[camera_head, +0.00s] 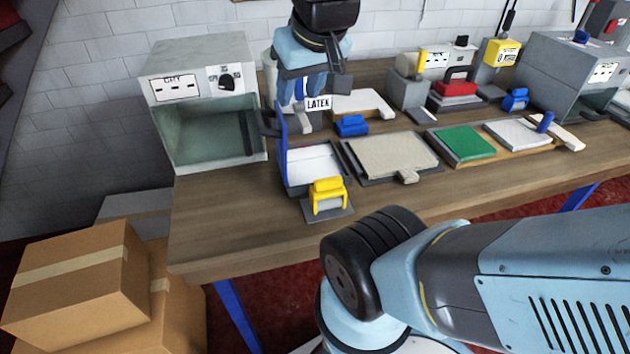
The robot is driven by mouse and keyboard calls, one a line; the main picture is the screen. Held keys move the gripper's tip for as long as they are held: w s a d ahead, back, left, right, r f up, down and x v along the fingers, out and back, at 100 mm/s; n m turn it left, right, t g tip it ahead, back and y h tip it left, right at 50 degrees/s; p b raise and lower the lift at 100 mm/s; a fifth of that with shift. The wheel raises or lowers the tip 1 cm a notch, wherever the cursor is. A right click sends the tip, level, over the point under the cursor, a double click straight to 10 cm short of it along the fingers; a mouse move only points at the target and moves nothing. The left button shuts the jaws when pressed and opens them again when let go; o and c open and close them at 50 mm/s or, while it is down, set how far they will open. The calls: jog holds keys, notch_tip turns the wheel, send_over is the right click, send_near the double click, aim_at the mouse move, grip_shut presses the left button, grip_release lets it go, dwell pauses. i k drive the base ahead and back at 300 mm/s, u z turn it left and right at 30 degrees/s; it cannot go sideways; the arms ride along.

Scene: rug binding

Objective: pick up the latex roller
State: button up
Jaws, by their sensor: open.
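My gripper (302,92) points down at the back of the workbench, in front of a pale container with a sign reading LATEX (318,103). Its fingers are apart and I see nothing held between them. A blue roller-like tool (351,125) lies just to the right of and below the sign. A yellow-handled roller (328,188) stands on a small grey plate at the front edge of the bench, below and apart from my gripper. Neither tool carries a readable name, so I cannot tell which is the latex roller.
The wooden bench (215,235) has a grey open-fronted box (205,65) at left. Machines stand behind at right. Cardboard boxes (75,280) are below left. The bench's front-left is clear.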

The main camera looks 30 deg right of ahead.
aim_at(328, 193)
jog(key=z, duration=0.35)
jog(key=k, duration=1.95)
jog(key=u, duration=0.5)
jog(key=i, duration=1)
jog(key=z, duration=0.1)
